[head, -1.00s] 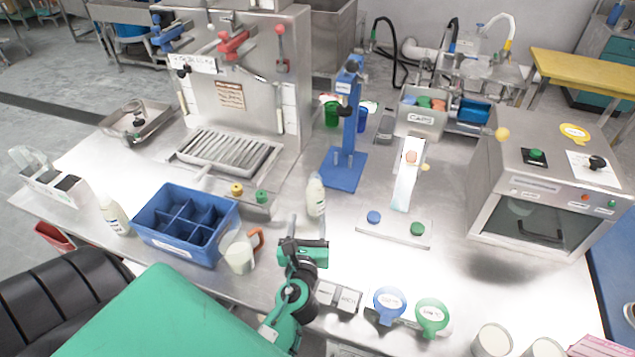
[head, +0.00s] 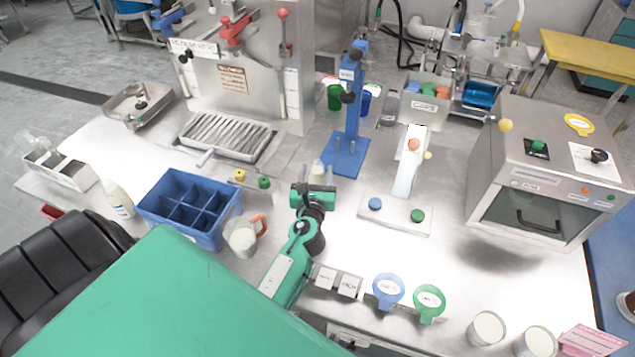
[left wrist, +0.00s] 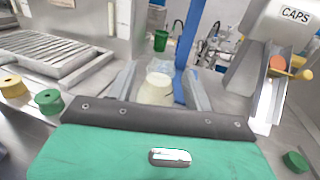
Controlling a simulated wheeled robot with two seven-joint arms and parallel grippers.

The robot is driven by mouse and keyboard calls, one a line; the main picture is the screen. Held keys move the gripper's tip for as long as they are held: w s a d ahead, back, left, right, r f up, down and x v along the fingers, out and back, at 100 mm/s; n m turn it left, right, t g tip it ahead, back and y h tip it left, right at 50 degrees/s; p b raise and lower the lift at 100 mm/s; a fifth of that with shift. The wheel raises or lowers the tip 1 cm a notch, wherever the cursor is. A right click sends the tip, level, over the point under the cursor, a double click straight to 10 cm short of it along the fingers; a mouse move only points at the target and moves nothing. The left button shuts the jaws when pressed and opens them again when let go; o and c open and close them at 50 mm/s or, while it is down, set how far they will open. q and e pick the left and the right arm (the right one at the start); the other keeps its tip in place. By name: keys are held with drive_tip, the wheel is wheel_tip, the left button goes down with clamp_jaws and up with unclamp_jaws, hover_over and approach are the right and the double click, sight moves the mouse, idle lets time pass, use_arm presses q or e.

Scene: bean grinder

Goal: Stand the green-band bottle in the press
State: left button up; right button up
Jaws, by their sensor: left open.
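A pale bottle (head: 317,171) stands on the steel table just beyond my left gripper (head: 314,188), which hides its lower part in the head view. In the left wrist view the same bottle (left wrist: 157,88) is between the two spread fingers of my left gripper (left wrist: 160,92). The fingers are open, with no clear grip on it. I cannot make out a band colour on it. A second pale bottle (head: 119,200) stands left of the blue crate. A blue upright stand (head: 346,152), possibly the press, is just behind the first bottle. My right gripper is not in view.
A blue divided crate (head: 182,237) and a jug (head: 241,238) with an orange handle stand to the left. A plate with a tilted white arm (head: 407,178) stands to the right.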

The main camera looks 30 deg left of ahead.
sight(318, 162)
use_arm(q)
drive_tip(key=x, duration=0.3)
drive_tip(key=shift+w+a+r+p, duration=0.15)
drive_tip(key=shift+w+r+p, duration=0.1)
drive_tip(key=shift+w+p, duration=0.15)
drive_tip(key=shift+w+a, duration=0.1)
drive_tip(key=shift+w, duration=0.05)
drive_tip(key=shift+c, duration=0.4)
clamp_jaws()
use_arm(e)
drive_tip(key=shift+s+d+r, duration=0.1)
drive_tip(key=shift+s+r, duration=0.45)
